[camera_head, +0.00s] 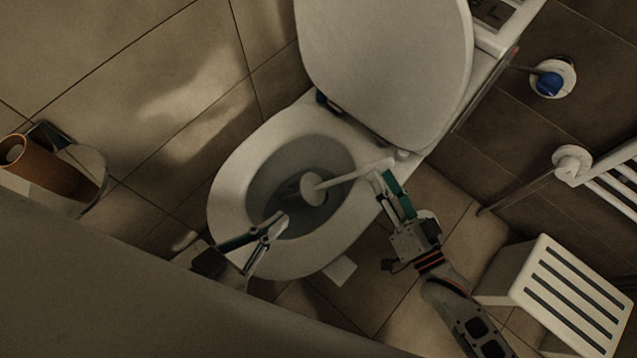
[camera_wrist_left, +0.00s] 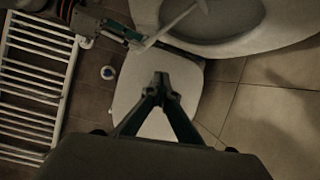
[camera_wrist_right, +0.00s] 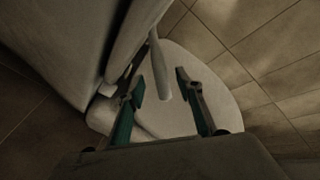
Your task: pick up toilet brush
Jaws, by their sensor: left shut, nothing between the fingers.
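The white toilet brush (camera_head: 345,180) lies across the toilet bowl, its round head (camera_head: 313,188) over the bowl opening and its handle pointing to the right. Its handle also shows in the left wrist view (camera_wrist_left: 172,27) and the right wrist view (camera_wrist_right: 159,68). My right gripper (camera_head: 380,177) is at the handle's end. In the right wrist view its fingers (camera_wrist_right: 160,76) stand apart, with the handle showing between them and gaps on both sides. My left gripper (camera_head: 281,222) is shut and empty over the bowl's front rim; its closed tips show in the left wrist view (camera_wrist_left: 160,80).
The toilet (camera_head: 232,185) has its lid (camera_head: 385,65) raised behind the bowl. A slatted white seat (camera_head: 568,300) and a white rail (camera_head: 610,190) are at the right. A toilet roll holder (camera_head: 88,165) is at the left. Tiled floor shows in front.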

